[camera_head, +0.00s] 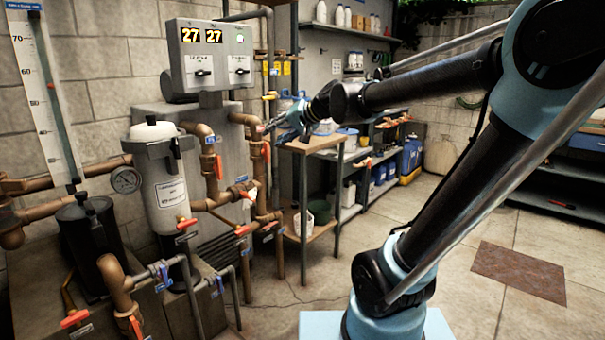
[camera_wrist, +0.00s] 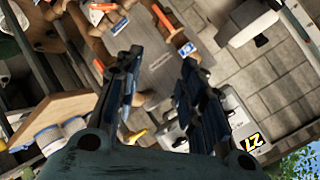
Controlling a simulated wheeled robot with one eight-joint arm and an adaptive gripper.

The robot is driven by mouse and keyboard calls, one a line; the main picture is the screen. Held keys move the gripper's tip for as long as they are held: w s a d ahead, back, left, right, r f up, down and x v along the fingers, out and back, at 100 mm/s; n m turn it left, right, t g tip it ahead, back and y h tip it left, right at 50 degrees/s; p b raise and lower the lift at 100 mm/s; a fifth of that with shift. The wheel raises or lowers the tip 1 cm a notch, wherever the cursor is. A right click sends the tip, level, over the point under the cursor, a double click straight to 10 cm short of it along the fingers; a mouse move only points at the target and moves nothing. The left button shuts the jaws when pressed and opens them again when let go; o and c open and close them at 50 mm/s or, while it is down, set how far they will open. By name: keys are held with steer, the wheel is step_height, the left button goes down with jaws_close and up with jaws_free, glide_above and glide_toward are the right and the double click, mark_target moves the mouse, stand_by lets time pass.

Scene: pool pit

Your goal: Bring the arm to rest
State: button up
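My gripper (camera_head: 283,122) is in the middle of the head view, at the end of my raised arm. It is in front of the pipes and near the wooden-topped stand (camera_head: 318,143). In the wrist view my gripper (camera_wrist: 157,65) shows two dark fingers standing apart, with nothing between them. Whether any fingertip touches a pipe cannot be told from the head view.
A control box (camera_head: 211,55) showing 27 and 27 stands behind the pipes. A white filter canister (camera_head: 163,180), brown pipes with orange-handled valves (camera_head: 242,230) and a black canister (camera_head: 92,235) fill the left. Shelves (camera_head: 372,160) stand behind. The floor at right is mostly clear, with a rusty plate (camera_head: 518,271).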

steer(key=s+d+f+g+h, duration=0.4)
steer(key=s+d+f+h, duration=0.5)
steer(key=s+d+f, duration=1.5)
steer(key=d+f, duration=0.2)
steer(key=d, duration=0.1)
steer(key=shift+f+g+h, duration=0.3)
steer(key=shift+f+h, duration=0.1)
steer(key=shift+w, duration=0.1)
steer(key=shift+w+f, duration=0.2)
steer(key=shift+w, duration=0.2)
